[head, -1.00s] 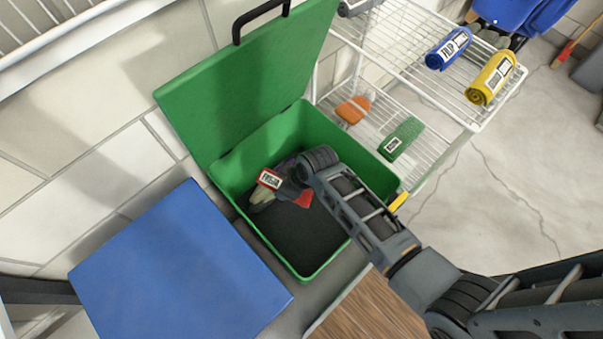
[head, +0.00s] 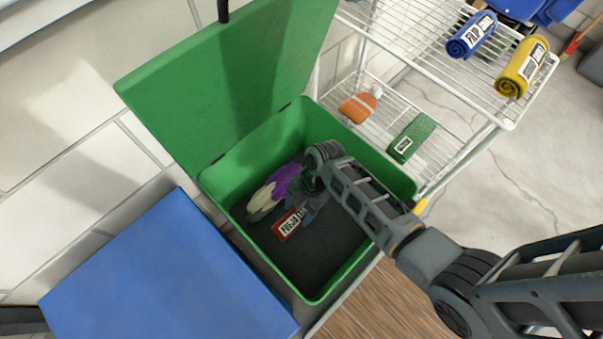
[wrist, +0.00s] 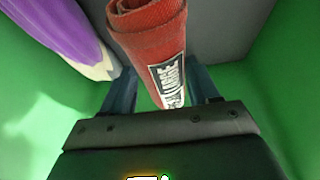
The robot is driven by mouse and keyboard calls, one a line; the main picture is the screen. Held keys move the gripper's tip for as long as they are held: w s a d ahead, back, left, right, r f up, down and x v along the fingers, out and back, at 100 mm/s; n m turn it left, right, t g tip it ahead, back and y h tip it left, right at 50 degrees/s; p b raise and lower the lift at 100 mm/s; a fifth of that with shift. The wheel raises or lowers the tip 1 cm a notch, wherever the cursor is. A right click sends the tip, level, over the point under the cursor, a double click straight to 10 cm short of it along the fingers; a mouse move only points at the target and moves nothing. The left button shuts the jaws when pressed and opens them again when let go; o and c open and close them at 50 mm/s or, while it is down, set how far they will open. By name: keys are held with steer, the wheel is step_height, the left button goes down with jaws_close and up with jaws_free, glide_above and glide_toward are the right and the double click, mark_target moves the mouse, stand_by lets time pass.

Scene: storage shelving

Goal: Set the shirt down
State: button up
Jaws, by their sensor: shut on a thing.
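The shirt is a red roll (head: 285,226) with a white-and-black label, inside the open green bin (head: 352,262). In the wrist view the red shirt (wrist: 152,42) sits between the two fingers of my gripper (wrist: 160,82), which is shut on it. In the head view my gripper (head: 308,207) reaches down into the bin, and my arm hides part of it. I cannot tell whether the shirt touches the bin's dark floor (head: 310,265).
A purple-and-cream item (head: 272,192) lies in the bin beside the shirt. The green lid (head: 230,95) stands open behind. A blue box (head: 165,275) is at left. A wire rack (head: 440,70) at right holds rolled blue (head: 471,36) and yellow (head: 522,67) cloths and smaller items.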

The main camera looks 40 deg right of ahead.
mark_target(300, 217)
steer(key=shift+f+b, duration=0.8)
steer(key=shift+f, duration=2.55)
steer(key=shift+f, duration=0.15)
steer(key=o, duration=1.2)
steer(key=shift+o, duration=0.2)
steer(key=p+v, duration=0.3)
steer(key=v, duration=0.9)
